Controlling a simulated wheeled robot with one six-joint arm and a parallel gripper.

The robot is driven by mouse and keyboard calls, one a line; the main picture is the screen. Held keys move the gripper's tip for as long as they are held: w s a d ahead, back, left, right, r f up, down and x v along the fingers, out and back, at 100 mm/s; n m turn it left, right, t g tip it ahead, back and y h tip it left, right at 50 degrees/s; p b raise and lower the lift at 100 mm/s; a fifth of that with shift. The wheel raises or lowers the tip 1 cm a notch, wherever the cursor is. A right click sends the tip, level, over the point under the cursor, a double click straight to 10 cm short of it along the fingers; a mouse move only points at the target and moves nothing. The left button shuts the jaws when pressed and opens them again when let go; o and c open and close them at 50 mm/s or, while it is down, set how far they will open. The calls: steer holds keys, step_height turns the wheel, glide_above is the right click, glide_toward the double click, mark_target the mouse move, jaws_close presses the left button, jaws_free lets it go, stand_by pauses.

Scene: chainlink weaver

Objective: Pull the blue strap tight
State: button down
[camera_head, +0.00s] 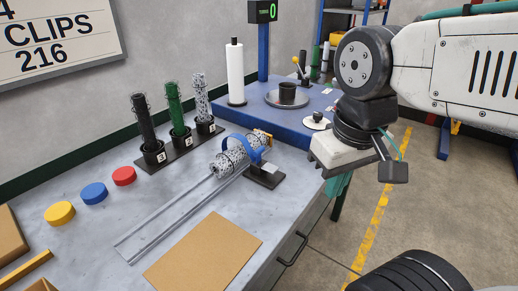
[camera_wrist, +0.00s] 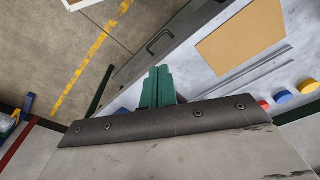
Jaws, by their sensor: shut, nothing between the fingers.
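The blue strap (camera_head: 249,142) loops around a speckled cylinder (camera_head: 229,161) on a small dark stand at the end of two pale rails. The strap stands up in an arch; how snug it is underneath cannot be told. My gripper's green fingers (camera_wrist: 157,72) are together and empty in the wrist view. In the head view my gripper (camera_head: 338,184) hangs partly hidden past the table's right edge, to the right of the strap and apart from it. The strap is not in the wrist view.
Numbered holders with black, green and speckled rolls (camera_head: 177,112) stand behind the rails (camera_head: 165,222). Yellow, blue and red discs (camera_head: 94,193) lie at left. A brown board (camera_head: 203,252) lies in front. A drawer handle (camera_head: 294,249) juts from the table's front. A blue bench (camera_head: 205,120) adjoins behind.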

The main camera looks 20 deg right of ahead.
steer(key=c, duration=1.3)
jaws_free()
steer(key=shift+f, duration=0.15)
steer(key=shift+c, duration=0.2)
steer(key=m+y, duration=0.1)
steer(key=m, duration=1.1)
glide_toward(259, 149)
steer(key=shift+t, duration=0.3)
steer(key=shift+w+a+f, duration=0.1)
steer(key=shift+w+f, duration=0.05)
steer(key=shift+f, duration=1.25)
steer(key=shift+w+a+f, duration=0.1)
steer(key=shift+w+f, duration=0.1)
steer(key=shift+f, duration=1.2)
steer(key=shift+w+a+f, duration=0.1)
steer(key=shift+w+f, duration=0.05)
steer(key=shift+f, duration=1.25)
steer(key=shift+r, duration=0.1)
jaws_close()
